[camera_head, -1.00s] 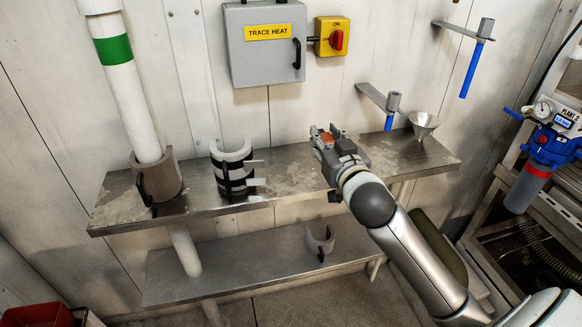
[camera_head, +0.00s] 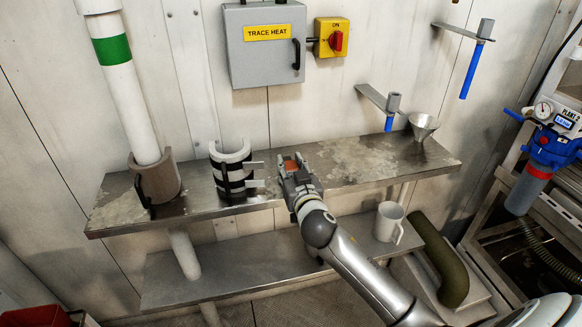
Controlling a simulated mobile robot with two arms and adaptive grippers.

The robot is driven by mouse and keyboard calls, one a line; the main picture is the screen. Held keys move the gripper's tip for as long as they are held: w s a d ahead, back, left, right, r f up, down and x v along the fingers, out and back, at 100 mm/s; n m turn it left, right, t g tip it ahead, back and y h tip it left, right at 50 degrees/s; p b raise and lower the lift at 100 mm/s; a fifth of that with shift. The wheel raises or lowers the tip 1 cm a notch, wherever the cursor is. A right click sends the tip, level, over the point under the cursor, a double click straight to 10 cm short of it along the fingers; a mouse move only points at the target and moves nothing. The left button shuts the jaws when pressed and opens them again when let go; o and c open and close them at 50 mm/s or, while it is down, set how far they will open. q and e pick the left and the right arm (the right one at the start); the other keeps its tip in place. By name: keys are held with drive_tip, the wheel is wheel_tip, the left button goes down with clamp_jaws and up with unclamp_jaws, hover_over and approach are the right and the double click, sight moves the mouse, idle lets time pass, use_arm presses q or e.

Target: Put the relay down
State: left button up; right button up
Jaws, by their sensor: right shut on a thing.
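My right gripper (camera_head: 292,168) is over the upper metal shelf, shut on a small orange-red block, the relay (camera_head: 291,166). The relay shows between the fingers. Its underside is hidden, so I cannot tell whether it touches the shelf. The gripper is just right of a black-and-white split sleeve (camera_head: 232,172) with pale straps. My left gripper is not in view.
The upper shelf (camera_head: 365,163) is clear to the right, up to a metal funnel (camera_head: 423,125). A brown collar (camera_head: 157,179) surrounds the white pipe at left. A white mug (camera_head: 388,222) stands on the lower shelf. A trace heat box (camera_head: 265,58) hangs above.

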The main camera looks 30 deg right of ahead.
drive_tip(key=shift+f, duration=0.15)
drive_tip(key=o, duration=1.2)
drive_tip(key=shift+c, duration=0.2)
